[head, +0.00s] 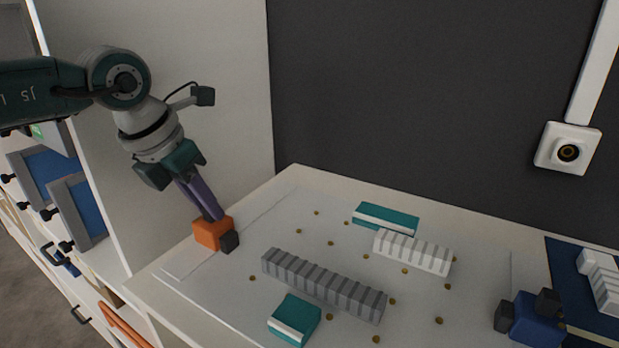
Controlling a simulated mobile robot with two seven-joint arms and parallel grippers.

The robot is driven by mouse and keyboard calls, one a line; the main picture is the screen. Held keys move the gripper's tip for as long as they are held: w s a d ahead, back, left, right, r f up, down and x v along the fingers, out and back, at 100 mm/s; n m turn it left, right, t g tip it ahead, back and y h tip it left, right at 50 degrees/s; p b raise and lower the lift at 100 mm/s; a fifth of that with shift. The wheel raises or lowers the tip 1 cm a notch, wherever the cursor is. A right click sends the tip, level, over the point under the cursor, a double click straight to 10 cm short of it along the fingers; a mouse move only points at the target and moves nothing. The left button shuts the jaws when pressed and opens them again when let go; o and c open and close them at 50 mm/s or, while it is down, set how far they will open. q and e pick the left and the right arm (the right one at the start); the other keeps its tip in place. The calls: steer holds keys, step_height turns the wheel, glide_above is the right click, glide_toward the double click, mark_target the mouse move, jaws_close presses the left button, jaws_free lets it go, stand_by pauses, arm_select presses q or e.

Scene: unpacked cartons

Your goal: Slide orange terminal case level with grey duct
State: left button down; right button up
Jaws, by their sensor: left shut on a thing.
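The orange terminal case (207,234) stands on the left part of the pale board, close to its left edge. My left gripper (215,217) reaches down from the upper left and is shut on the orange case; its purple fingers partly cover the case's top. A dark block (229,242) shows at the case's right side; I cannot tell whether it is a fingertip or part of the case. The grey duct (323,285) lies slantwise to the right of the case, with a gap between them. My right gripper is not in view.
A teal and white block (294,319) lies in front of the grey duct. Another teal block (386,218) and a white duct (412,252) lie behind it. A blue block with dark parts (535,320) stands at right. Small brass studs dot the board (300,232).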

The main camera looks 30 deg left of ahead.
arm_select(q)
steer(key=c, duration=0.8)
jaws_free()
steer(key=shift+o, duration=0.2)
steer(key=v, duration=1)
steer(key=shift+w, duration=0.1)
